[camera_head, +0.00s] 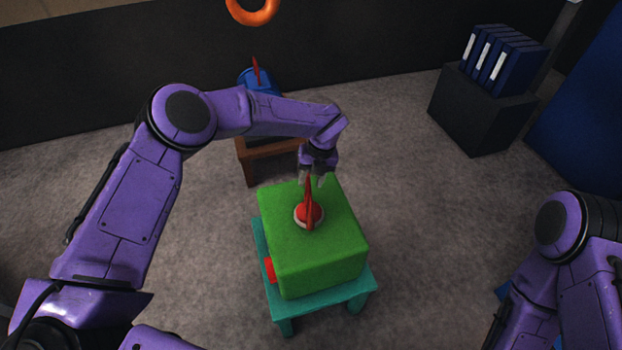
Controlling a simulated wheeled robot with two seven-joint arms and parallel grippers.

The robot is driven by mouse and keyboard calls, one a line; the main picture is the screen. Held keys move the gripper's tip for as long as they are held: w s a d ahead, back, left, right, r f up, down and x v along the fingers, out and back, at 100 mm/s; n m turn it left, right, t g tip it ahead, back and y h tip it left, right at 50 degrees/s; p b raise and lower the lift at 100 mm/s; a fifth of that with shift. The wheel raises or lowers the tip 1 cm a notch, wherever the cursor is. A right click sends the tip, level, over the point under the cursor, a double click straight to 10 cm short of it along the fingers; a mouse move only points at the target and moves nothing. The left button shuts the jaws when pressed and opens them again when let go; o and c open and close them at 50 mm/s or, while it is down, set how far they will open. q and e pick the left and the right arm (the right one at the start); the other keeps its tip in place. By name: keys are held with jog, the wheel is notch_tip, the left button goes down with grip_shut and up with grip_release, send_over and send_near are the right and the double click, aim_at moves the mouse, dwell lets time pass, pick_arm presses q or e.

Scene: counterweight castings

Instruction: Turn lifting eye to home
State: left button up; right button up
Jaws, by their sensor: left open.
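A green block-shaped casting (312,252) sits on a teal stand in the middle of the head view. On its top is the red lifting eye (309,214), upright in a pale round seat. My left gripper (313,181) is open at the far side of the lifting eye, just above the casting's top. Its fingertips are small and partly blurred, and whether they touch the eye I cannot tell. My right arm shows at the lower right, but its gripper is out of view.
The teal stand (322,299) has a red part (269,269) at its left side. Behind are a brown stool (247,158) with a blue object (259,80) bearing a red upright piece, and an orange ring (252,11). A dark cabinet (477,115) holds blue binders (505,60).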

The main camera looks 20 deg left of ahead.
pick_arm(q)
notch_tip(320, 180, down, 2)
jog(key=shift+w+a+f, duration=0.15)
jog(key=shift+f, duration=0.2)
jog(key=shift+s+r, duration=0.1)
jog(key=shift+s, duration=0.1)
jog(key=shift+w, duration=0.1)
grip_shut()
jog(key=shift+m, duration=0.3)
